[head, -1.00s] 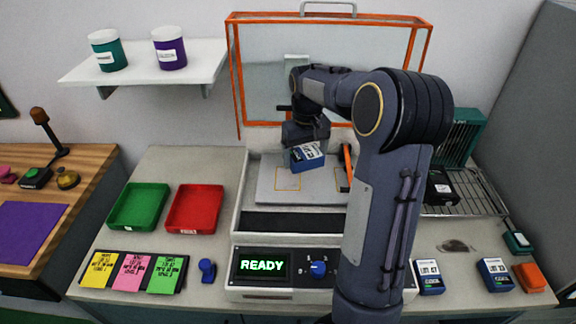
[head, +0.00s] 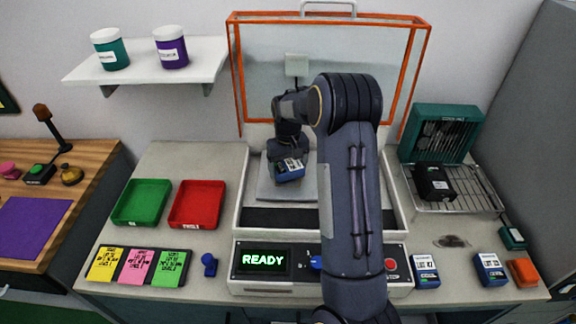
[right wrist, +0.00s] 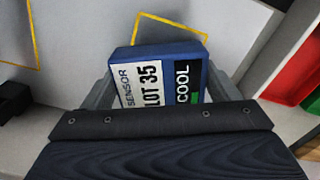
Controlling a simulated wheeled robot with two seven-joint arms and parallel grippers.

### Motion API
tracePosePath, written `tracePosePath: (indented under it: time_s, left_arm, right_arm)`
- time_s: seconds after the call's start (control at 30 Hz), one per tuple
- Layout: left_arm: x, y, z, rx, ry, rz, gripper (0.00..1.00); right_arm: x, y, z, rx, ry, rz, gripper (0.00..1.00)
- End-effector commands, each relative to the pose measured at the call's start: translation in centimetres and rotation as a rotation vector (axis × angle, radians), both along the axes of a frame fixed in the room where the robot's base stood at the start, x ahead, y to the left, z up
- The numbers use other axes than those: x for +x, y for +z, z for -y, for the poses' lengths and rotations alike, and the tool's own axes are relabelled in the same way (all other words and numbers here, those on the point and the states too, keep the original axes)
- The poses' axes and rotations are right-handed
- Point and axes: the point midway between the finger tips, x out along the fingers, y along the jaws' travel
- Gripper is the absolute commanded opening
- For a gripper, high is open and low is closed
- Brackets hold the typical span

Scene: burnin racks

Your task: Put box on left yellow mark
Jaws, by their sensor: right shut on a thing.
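My right gripper (head: 289,157) is shut on a blue box (head: 289,171) above the grey plate (head: 264,191) of the test machine. The right wrist view shows the box (right wrist: 160,75) between my two fingers (right wrist: 163,90), with its "SENSOR LOT 35" and "COOL" labels facing the camera. The left yellow mark (right wrist: 171,20) is an outlined square on the plate, partly hidden by the box in that view. The right yellow mark (right wrist: 20,35) shows apart from the box. My arm hides much of the plate's right side in the head view. My left gripper is not in view.
The machine's orange-framed lid (head: 232,70) stands open behind the plate. A red tray (head: 197,204) and a green tray (head: 142,203) lie left of the machine. A wire rack (head: 478,200) with a black box (head: 433,182) is on the right.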

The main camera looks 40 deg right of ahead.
Motion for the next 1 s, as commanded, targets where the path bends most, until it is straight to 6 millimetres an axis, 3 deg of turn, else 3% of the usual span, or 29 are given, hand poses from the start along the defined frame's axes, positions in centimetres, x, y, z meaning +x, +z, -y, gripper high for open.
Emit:
tracePosePath:
  time_s: [0.13, 0.17, 0.3, 0.67, 1.0]
  left_arm:
    - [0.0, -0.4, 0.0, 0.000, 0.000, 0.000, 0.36]
    - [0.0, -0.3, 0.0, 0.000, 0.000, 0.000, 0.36]
    - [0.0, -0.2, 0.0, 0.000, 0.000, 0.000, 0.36]
    - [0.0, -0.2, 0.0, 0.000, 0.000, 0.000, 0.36]
    - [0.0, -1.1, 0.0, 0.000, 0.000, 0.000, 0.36]
  right_arm:
    - [0.0, -0.4, 0.0, 0.000, 0.000, 0.000, 0.54]
    - [0.0, -0.4, 0.0, 0.000, 0.000, 0.000, 0.83]
    - [0.0, -0.3, 0.0, 0.000, 0.000, 0.000, 1.00]
    - [0.1, 0.9, 0.0, -0.001, 0.001, 0.002, 1.00]
    - [0.1, 7.9, 0.0, -0.001, 0.002, 0.005, 1.00]
